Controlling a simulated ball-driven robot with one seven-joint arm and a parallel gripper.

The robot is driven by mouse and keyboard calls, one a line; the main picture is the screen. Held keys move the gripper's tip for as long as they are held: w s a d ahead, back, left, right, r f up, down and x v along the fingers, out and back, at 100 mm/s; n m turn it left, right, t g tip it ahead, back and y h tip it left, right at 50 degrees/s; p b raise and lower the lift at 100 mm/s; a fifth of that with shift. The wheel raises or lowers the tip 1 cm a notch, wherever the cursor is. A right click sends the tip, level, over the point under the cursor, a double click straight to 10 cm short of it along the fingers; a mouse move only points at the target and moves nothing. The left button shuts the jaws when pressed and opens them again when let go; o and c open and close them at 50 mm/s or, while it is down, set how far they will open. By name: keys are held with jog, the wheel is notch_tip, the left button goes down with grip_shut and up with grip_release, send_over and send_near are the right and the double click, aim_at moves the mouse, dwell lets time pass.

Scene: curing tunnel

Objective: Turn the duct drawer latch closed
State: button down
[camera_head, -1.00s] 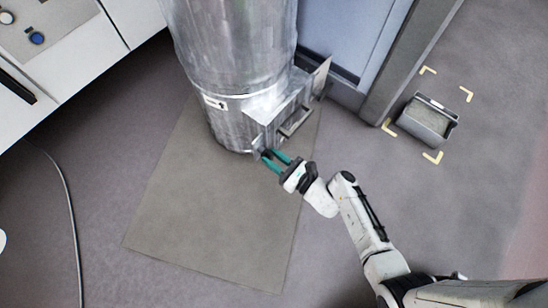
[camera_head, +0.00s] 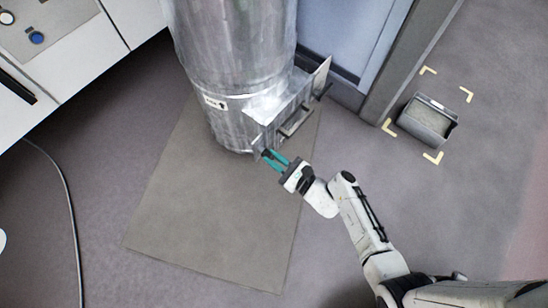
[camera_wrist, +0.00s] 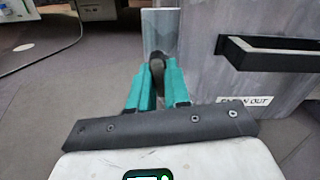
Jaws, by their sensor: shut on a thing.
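The metal duct (camera_head: 235,50) stands on a grey mat, with a drawer box (camera_head: 275,108) low on its right side. In the wrist view the drawer front (camera_wrist: 215,75) is grey metal with a black bar handle (camera_wrist: 270,52). The small dark latch (camera_wrist: 157,66) is at the drawer's left edge, upright in the wrist picture, and mostly hidden by the fingers. My gripper (camera_head: 266,156) reaches the duct's foot from the lower right. In the wrist view its teal fingers (camera_wrist: 158,80) are shut on the latch, one on each side.
A grey bin (camera_head: 428,122) stands on the floor at the right within yellow corner marks. A white cabinet (camera_head: 70,55) is at the upper left, with a cable (camera_head: 70,205) on the floor. The mat (camera_head: 215,215) in front of the duct is clear.

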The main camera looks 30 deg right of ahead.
jog(key=n, duration=0.4)
jog(key=shift+s+a+f+n, duration=0.1)
jog(key=shift+f+n, duration=0.05)
jog(key=shift+n, duration=5.65)
jog(key=c, duration=1.1)
grip_release()
jog(key=p+v, duration=0.2)
jog(key=v, duration=0.8)
jog(key=shift+s+p, duration=0.3)
jog(key=shift+s, duration=0.1)
jog(key=shift+n, duration=0.3)
